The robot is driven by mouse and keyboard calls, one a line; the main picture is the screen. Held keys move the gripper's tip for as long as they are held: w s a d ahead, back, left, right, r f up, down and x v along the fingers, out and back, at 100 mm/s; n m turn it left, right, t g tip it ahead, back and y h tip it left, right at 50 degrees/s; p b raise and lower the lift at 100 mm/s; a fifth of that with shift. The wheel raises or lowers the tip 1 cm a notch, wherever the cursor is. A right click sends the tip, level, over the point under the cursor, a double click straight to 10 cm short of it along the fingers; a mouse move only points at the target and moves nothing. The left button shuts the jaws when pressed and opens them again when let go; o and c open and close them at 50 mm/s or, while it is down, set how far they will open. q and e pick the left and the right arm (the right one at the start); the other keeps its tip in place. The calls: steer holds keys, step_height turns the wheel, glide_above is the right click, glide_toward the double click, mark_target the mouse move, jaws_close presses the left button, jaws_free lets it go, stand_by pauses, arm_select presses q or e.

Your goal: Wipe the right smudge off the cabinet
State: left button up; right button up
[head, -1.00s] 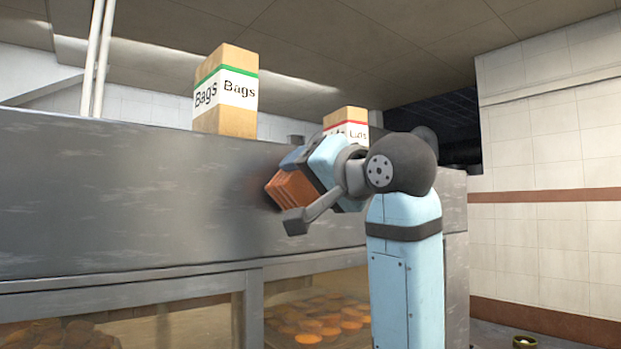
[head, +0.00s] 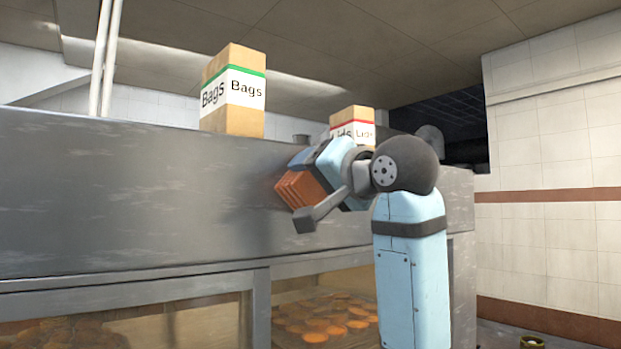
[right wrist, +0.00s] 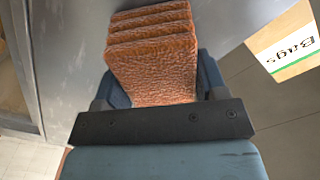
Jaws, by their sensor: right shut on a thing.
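The metal cabinet (head: 120,200) fills the left and middle of the head view. My right gripper (head: 300,190) is at its upper front face, below the boxes. It is shut on an orange-brown ridged sponge (head: 299,189), which also fills the middle of the right wrist view (right wrist: 152,55). The sponge's far end is at or very near the cabinet face; I cannot tell whether it presses on it. A faint dark patch (head: 262,190) shows on the metal just left of the sponge. Any mark behind the sponge is hidden. My left gripper is out of view.
A Bags box (head: 232,92) and a smaller Lids box (head: 352,123) stand on the cabinet top. Below the metal face are glass panes with round brown food (head: 322,318) behind them. A tiled wall (head: 555,140) is at the right.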

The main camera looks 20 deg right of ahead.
steer(key=shift+w+d, duration=0.25)
steer(key=shift+d, duration=0.45)
steer(key=shift+w+d, duration=0.25)
steer(key=shift+d, duration=0.45)
steer(key=shift+s+a, duration=0.2)
steer(key=shift+a, duration=0.45)
steer(key=shift+s+a, duration=0.25)
steer(key=shift+a, duration=0.45)
steer(key=shift+s+a, duration=0.2)
steer(key=shift+a, duration=0.45)
steer(key=shift+s, duration=0.1)
steer(key=shift+v, duration=2.75)
steer(key=shift+d, duration=0.1)
steer(key=v, duration=0.3)
